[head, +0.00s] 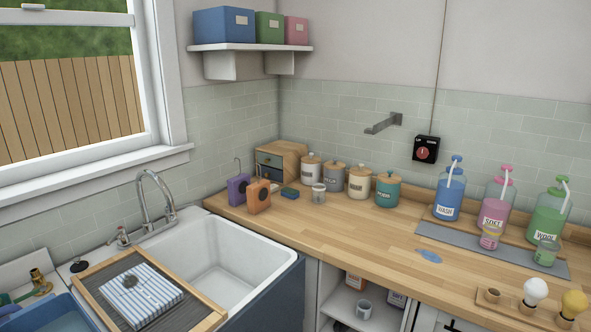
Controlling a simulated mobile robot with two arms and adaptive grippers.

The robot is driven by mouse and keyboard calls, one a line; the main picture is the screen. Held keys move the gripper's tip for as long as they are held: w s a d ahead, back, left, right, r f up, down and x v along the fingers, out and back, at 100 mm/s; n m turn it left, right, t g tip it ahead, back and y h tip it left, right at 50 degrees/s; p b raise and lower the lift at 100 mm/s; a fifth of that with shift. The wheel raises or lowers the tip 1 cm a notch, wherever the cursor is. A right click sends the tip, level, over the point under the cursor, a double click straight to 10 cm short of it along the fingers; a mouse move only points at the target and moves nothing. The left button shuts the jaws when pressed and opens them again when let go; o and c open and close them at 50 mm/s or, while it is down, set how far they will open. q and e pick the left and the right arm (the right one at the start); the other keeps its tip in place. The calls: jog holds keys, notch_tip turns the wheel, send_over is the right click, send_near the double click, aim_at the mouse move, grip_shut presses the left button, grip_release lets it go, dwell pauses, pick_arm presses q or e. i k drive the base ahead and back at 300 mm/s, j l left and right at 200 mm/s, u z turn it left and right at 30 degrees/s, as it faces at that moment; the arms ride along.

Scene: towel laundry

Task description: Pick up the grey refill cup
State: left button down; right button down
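A small grey cup (364,309) stands on the open shelf below the counter, near the bottom middle of the head view. It looks upright, and it is the only grey cup I can make out. An orange-labelled container (355,282) is behind it, and another labelled container (396,298) is to its right. Neither of my grippers shows in the head view.
The wooden counter (390,232) overhangs the shelf. On it stand canisters (387,191), blue (447,197), pink (495,203) and green (550,216) bottles, and pink (489,238) and green (546,253) cups. A white sink (275,262) is left of the shelf.

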aim_at(547, 251)
jog(key=l+z, duration=0.1)
jog(key=z, duration=1.45)
